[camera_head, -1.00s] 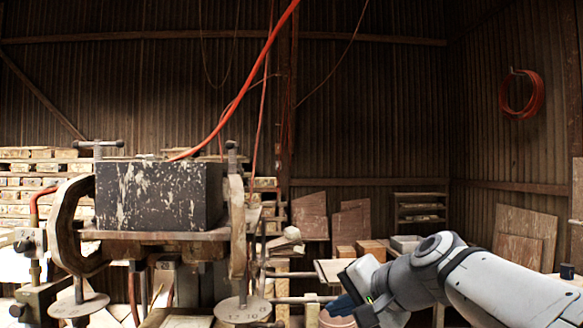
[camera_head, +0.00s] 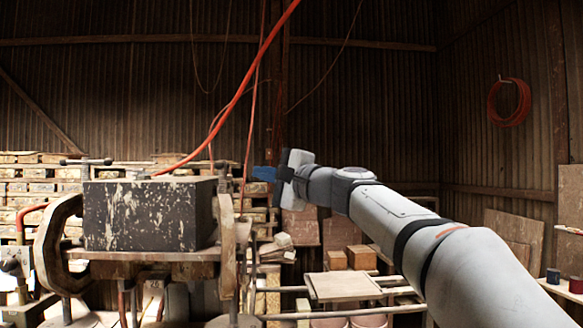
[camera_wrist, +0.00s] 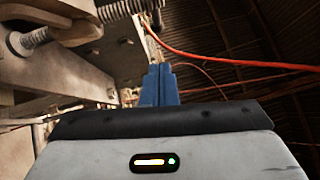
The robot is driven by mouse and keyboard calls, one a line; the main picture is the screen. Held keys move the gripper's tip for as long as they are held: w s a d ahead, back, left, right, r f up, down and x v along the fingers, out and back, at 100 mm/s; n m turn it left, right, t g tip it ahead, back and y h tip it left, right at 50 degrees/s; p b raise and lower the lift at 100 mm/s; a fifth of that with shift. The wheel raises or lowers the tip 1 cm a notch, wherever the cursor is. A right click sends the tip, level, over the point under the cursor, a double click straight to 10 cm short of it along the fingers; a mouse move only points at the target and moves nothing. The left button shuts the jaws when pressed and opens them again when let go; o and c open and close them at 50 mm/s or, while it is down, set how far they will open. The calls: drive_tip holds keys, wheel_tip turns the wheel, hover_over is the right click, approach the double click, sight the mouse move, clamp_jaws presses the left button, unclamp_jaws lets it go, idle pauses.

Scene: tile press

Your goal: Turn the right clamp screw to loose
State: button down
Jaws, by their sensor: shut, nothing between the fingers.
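The press holds a dark, paint-flecked block (camera_head: 150,215) on its bed, between a left clamp (camera_head: 50,250) and a right clamp (camera_head: 229,258). The right clamp screw (camera_head: 222,172) stands upright at the top of the right clamp, small and dark in the head view. My gripper (camera_head: 264,173) has blue fingers pointing left, at about the height of that screw and a little to its right, seemingly apart from it. In the wrist view the blue fingers (camera_wrist: 158,85) are together and empty. Threaded metal rods show at the upper left there; I cannot tell which clamp they belong to.
The left clamp screw (camera_head: 86,163) has a crossbar handle. A red hose (camera_head: 240,90) hangs down behind the block. A board (camera_head: 342,286) on rails lies below my arm, with boxes (camera_head: 350,258) behind it. The air around my gripper looks clear.

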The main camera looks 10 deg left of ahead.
sight(222, 180)
drive_tip(key=a, duration=0.1)
drive_tip(key=a+p, duration=0.1)
drive_tip(key=a, duration=0.1)
drive_tip(key=a+r, duration=0.1)
drive_tip(key=a, duration=0.1)
drive_tip(key=shift+s+p, duration=0.1)
drive_tip(key=shift+p, duration=0.2)
